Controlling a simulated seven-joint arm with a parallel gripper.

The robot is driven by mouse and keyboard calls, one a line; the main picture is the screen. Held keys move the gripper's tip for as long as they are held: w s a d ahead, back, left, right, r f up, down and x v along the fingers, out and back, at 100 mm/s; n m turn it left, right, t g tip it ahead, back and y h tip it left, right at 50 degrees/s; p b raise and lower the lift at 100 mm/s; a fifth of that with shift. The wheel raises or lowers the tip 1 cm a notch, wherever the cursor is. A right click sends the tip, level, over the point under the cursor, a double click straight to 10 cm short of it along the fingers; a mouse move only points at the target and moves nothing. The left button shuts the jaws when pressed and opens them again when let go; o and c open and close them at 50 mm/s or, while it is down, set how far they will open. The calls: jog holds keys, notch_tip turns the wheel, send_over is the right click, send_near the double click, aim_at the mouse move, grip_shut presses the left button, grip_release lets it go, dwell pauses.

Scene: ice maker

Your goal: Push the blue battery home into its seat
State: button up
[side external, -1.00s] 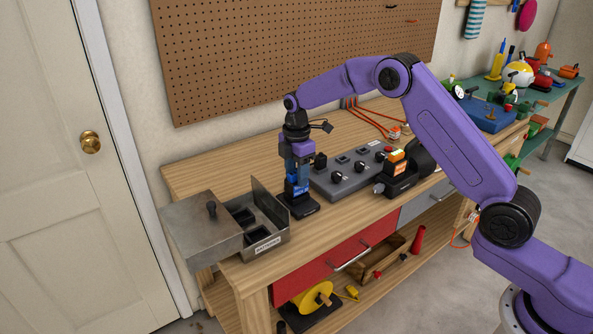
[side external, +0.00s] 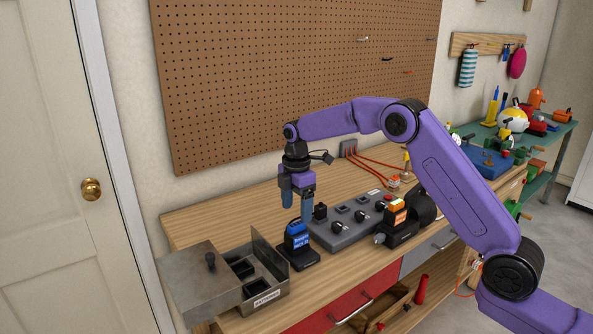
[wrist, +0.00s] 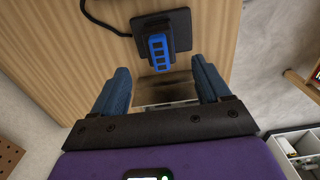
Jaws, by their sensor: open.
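The blue battery (side external: 297,236) stands upright in the black seat (side external: 299,264) on the workbench. Whether it is fully down cannot be told. My gripper (side external: 297,211) hangs just above the battery, its two blue fingers spread, open and empty. In the wrist view, the battery's blue top with dark squares (wrist: 159,52) lies beyond and between the open fingers of my gripper (wrist: 160,76). The black seat (wrist: 180,33) surrounds its foot, with a dark cable running from it.
A grey metal box marked for batteries (side external: 268,285) with its lid slid aside (side external: 200,284) stands left of the seat. A grey switch panel (side external: 350,228) is close to the right. An orange-topped battery (side external: 397,213) stands in a black unit (side external: 400,234) further right.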

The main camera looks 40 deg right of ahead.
notch_tip(320, 180, up, 12)
jog(key=shift+f, duration=0.15)
dwell(0.5)
jog(key=s+a+m, duration=0.1)
jog(key=s+a, duration=0.3)
jog(key=s, duration=0.7)
jog(key=s+a+m, duration=0.2)
jog(key=s+a, duration=0.1)
jog(key=s, duration=0.7)
jog(key=s+d+f, duration=0.2)
jog(key=s+d, duration=0.1)
jog(key=s, duration=0.5)
jog(key=s+d+f+m, duration=0.1)
jog(key=s+d+f, duration=0.2)
jog(key=s, duration=0.4)
jog(key=s+d+f+m, duration=0.1)
jog(key=s+d+f, duration=0.1)
jog(key=s, duration=0.6)
jog(key=shift+s+d+f, duration=0.15)
jog(key=shift+s+d, duration=0.2)
jog(key=shift+d, duration=0.5)
